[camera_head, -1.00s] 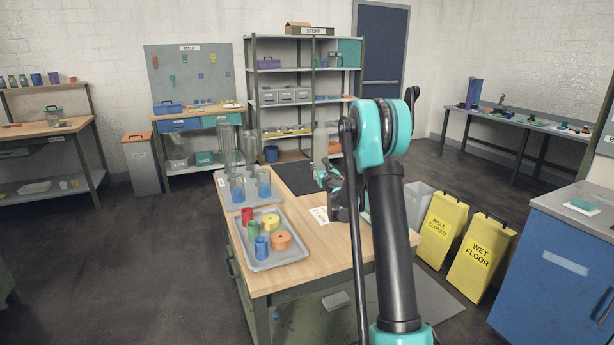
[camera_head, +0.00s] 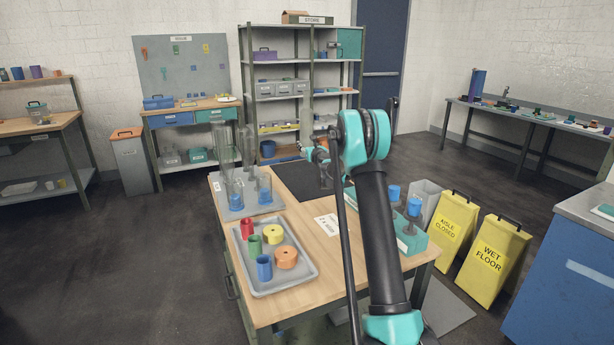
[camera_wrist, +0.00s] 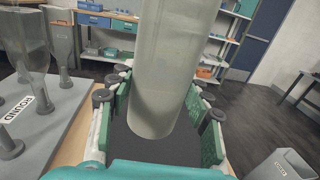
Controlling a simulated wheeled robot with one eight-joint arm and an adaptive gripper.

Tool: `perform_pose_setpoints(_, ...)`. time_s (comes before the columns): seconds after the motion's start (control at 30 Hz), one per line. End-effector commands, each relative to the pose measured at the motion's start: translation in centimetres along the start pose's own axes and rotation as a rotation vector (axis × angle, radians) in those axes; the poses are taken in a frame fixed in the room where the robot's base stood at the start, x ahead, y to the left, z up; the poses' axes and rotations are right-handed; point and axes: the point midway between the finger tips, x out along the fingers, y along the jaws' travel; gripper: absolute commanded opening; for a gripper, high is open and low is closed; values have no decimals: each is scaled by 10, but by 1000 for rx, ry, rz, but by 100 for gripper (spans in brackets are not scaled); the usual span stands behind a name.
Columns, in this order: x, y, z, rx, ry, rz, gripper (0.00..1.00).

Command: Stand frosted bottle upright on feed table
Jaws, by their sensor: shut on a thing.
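The frosted bottle (camera_wrist: 172,75) is pale, grey-green and translucent in the wrist view, with a broad round lower end. My gripper (camera_wrist: 158,98) is shut on it, green finger pads on both sides. The bottle leans slightly in that view; its upper part runs out of frame. Its lower end shows over a dark mat, and I cannot tell whether they touch. In the head view my gripper (camera_head: 321,160) is above the far part of the wooden table (camera_head: 300,235), near the dark mat (camera_head: 296,182), and my arm partly hides it.
A grey rack (camera_head: 229,213) with clear vessels and blue pieces stands at the table's left. A tray (camera_head: 272,287) of coloured parts lies in front. A teal crate (camera_head: 413,241) sits at the right edge. Yellow floor signs (camera_head: 494,257) stand right of the table.

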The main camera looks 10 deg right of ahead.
Motion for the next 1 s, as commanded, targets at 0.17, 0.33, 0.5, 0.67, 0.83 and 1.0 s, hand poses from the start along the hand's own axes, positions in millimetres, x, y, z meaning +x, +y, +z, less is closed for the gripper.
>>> perform_pose_setpoints(0.17,0,0,-44,0,0,0,0)
perform_pose_setpoints(0.33,0,0,-82,0,0,0,0)
perform_pose_setpoints(0.5,0,0,-104,0,0,0,0)
perform_pose_setpoints(0.67,0,0,-112,0,0,0,0)
perform_pose_setpoints(0.83,0,0,-132,0,0,0,0)
perform_pose_setpoints(1.0,0,0,-152,0,0,0,0)
